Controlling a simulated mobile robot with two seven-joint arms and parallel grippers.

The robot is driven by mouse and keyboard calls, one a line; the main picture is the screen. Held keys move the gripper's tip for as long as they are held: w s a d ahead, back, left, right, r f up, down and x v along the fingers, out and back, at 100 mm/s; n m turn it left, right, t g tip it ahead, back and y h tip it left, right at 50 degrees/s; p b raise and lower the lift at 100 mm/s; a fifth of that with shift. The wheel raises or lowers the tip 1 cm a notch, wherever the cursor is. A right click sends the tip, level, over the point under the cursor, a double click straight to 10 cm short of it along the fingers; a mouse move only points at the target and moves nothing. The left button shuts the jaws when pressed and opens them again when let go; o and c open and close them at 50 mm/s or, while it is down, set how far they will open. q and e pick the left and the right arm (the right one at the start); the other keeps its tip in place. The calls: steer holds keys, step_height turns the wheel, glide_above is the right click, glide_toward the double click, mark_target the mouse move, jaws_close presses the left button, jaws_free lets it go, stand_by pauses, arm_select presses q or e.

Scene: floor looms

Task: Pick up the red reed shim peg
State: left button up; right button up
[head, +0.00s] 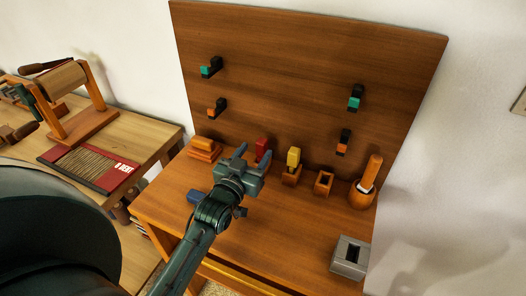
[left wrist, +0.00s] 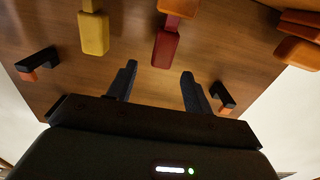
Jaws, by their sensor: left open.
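The red reed shim peg (head: 263,147) stands upright in a small holder on the wooden bench, in front of the back panel. Its lower part is partly hidden by my gripper in the head view. My left gripper (head: 240,160) is open and empty, close in front of and to the left of the peg. In the left wrist view the red peg (left wrist: 166,48) lies just beyond and between the fingertips of my left gripper (left wrist: 158,72), apart from them. My right gripper is in neither view.
A yellow peg (head: 293,158) in a wooden holder stands just right of the red one. Further right are an empty wooden holder (head: 323,183), a cup (head: 361,196) with an orange-handled tool, and a grey slotted block (head: 350,258). An orange wooden block (head: 204,150) is at left.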

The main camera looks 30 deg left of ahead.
mark_target(264, 138)
arm_select(q)
steer(key=w, duration=0.7)
steer(key=shift+w+a+f, duration=0.1)
steer(key=shift+w+a, duration=0.05)
steer(key=shift+a, duration=0.1)
steer(key=shift+c, duration=0.3)
steer(key=c, duration=1)
step_height(264, 138, up, 7)
steer(key=shift+f+p, duration=0.15)
steer(key=shift+p, duration=0.3)
steer(key=shift+s+r, duration=0.2)
steer(key=shift+s, duration=0.15)
steer(key=s, duration=1.1)
steer(key=s+d+b, duration=0.1)
steer(key=s, duration=0.5)
steer(key=shift+s, duration=0.2)
steer(key=shift+d+f, duration=0.1)
steer(key=shift+d, duration=0.05)
